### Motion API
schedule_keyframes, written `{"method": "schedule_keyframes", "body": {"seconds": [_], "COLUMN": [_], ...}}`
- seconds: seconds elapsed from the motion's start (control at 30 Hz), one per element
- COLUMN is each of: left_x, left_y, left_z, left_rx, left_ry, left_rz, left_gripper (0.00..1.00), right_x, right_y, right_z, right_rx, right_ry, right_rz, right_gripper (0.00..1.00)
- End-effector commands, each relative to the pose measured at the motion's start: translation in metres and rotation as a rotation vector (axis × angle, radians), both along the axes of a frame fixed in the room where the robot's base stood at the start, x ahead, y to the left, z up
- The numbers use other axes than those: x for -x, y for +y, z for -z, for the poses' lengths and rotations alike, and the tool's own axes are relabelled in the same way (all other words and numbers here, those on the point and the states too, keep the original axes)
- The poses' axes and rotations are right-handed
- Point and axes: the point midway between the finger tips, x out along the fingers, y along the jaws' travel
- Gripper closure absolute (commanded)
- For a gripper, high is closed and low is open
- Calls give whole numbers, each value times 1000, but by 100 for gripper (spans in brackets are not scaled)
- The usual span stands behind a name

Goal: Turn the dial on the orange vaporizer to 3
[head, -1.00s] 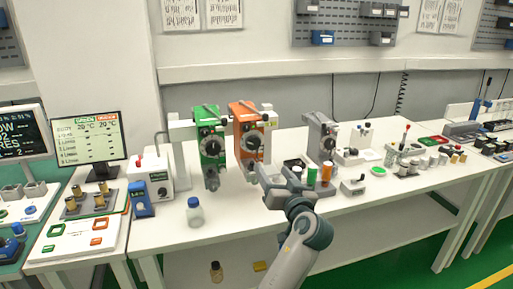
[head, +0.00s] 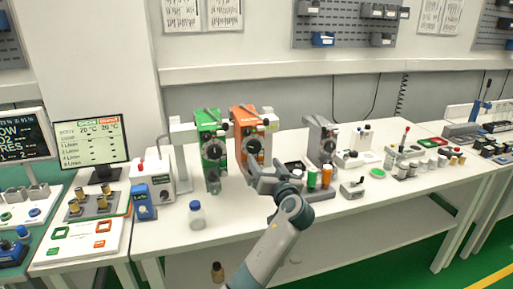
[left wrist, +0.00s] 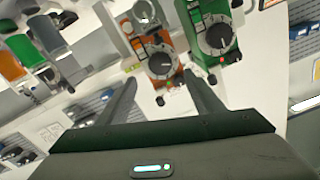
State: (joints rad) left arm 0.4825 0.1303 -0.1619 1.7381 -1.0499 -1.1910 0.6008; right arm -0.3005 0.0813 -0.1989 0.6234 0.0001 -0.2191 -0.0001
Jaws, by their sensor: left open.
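The orange vaporizer (head: 243,115) stands upright on the white bench between a green vaporizer (head: 211,130) and a grey one. Its round black dial (head: 253,146) faces the front; I cannot read its number. My left gripper (head: 256,169) is open and empty in front of the orange vaporizer's lower part, just below the dial. In the left wrist view the orange vaporizer (left wrist: 147,43) appears ahead, with its dial (left wrist: 158,66) between the tips of my two spread fingers (left wrist: 160,82). I cannot tell whether a finger touches it. My right gripper is not in view.
The grey vaporizer (head: 319,138) and small orange and green-capped containers stand to the right. A blue-capped bottle (head: 197,215) stands at the front left. The bench front between bottle and arm is clear.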

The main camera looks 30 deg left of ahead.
Motion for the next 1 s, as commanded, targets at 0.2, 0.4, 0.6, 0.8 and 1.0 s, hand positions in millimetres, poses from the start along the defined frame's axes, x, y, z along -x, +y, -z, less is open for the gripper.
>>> {"method": "schedule_keyframes", "body": {"seconds": [0.2, 0.4, 0.6, 0.8, 1.0], "left_x": [-26, -46, -57, -60, -60], "left_y": [33, 56, 69, 72, 72], "left_z": [-4, -3, -1, 0, 0], "left_rx": [-2, -3, -1, 0, 0], "left_ry": [2, 2, 0, 0, 0], "left_rz": [-2, -1, 0, 0, 0], "left_gripper": [40, 40, 40, 40, 40], "right_x": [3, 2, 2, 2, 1], "right_y": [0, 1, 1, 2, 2], "right_z": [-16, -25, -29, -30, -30], "right_rx": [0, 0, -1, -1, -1], "right_ry": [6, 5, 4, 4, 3], "right_rz": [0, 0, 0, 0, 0], "right_gripper": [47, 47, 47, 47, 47]}}
